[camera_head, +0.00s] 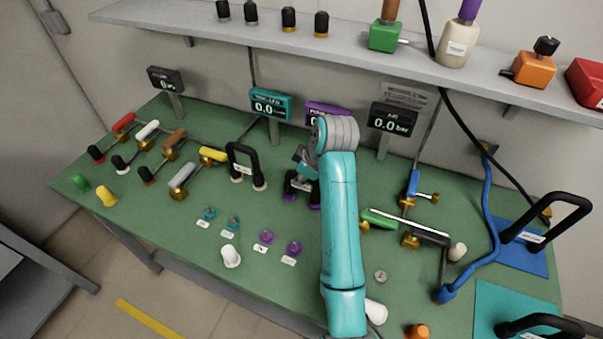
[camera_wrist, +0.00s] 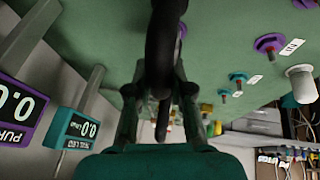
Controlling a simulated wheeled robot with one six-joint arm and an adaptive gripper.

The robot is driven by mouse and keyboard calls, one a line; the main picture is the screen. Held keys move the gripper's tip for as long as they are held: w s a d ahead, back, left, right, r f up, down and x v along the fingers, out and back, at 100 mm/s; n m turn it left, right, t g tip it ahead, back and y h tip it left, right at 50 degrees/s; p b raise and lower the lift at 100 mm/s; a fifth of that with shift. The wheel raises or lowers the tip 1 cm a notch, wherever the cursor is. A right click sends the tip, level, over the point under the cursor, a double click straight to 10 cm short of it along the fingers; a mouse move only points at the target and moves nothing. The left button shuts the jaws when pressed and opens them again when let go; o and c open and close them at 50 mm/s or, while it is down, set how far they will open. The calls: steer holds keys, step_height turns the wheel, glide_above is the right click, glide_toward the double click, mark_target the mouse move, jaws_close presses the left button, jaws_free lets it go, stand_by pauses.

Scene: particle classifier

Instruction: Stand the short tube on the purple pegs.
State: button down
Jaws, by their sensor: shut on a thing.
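My gripper (camera_wrist: 160,92) is shut on a black tube (camera_wrist: 163,45), which runs up the middle of the wrist view between the fingers. In the head view the black tube (camera_head: 291,184) shows purple ends low over the green bench, partly hidden by my arm. My gripper (camera_head: 304,163) is also partly hidden there. Two purple pegs, one left (camera_head: 266,236) and one right (camera_head: 294,247), stand nearer the front edge, each with a white label. One purple peg (camera_wrist: 270,42) shows whole in the wrist view. The tube is apart from the pegs.
Two teal pegs (camera_head: 234,222) stand left of the purple ones, and a white cone (camera_head: 230,256) in front. Another black U-shaped tube (camera_head: 245,163) stands left of my gripper. Display boxes, such as the teal one (camera_head: 270,103), line the back. Valves (camera_head: 212,154) stand at left.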

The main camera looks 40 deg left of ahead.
steer(key=shift+f, duration=0.6)
steer(key=c, duration=1)
jaws_free()
steer(key=shift+o, duration=0.2)
steer(key=v, duration=0.7)
steer(key=shift+d+r, duration=0.2)
